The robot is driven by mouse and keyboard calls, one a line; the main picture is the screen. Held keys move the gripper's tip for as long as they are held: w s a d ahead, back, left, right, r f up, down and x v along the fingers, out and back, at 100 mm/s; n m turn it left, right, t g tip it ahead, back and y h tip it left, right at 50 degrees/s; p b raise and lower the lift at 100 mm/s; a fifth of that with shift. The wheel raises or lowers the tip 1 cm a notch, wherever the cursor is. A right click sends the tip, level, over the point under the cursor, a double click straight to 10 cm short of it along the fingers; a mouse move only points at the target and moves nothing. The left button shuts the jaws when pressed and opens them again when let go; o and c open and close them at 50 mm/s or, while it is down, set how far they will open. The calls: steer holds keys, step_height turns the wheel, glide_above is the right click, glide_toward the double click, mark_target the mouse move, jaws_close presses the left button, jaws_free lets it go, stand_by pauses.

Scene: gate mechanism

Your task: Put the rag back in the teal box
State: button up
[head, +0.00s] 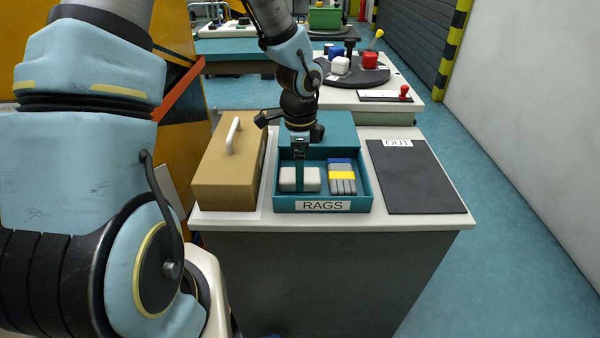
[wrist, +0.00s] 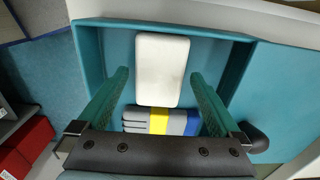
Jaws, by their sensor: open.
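The teal box (head: 282,206) labelled RAGS stands open on the white-topped cabinet, with a teal panel (head: 335,135) behind it. In it lies a pale, rounded, folded-looking pad (head: 312,180), which looks like the rag. It also shows in the wrist view (wrist: 163,70). Beside it in the box is a grey, yellow and blue striped bundle (head: 342,177), also in the wrist view (wrist: 158,122). My gripper (head: 299,185) points down into the box over the pad. In the wrist view its green fingers (wrist: 160,76) are apart, one on each side of the pad. I cannot tell whether they touch it.
A tan case (head: 220,172) with a pale handle stands close left of the box. A black mat (head: 415,178) marked OUT lies to the right and is empty. Behind is another table with a dark round plate (head: 350,78) holding coloured blocks.

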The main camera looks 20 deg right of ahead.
step_height(320, 180, up, 11)
steer(key=a+n, duration=0.3)
steer(key=a, duration=0.1)
steer(key=a+n, duration=0.3)
steer(key=a, duration=0.2)
steer(key=a+n, duration=0.4)
steer(key=shift+w+a+t, duration=0.3)
steer(key=shift+w+a, duration=0.05)
steer(key=shift+a, duration=0.05)
steer(key=s+a+n+t, duration=0.1)
steer(key=s+a+n, duration=0.2)
steer(key=a+n, duration=0.7)
steer(key=shift+a+r, duration=0.2)
steer(key=shift+r, duration=0.15)
steer(key=shift+c, duration=0.2)
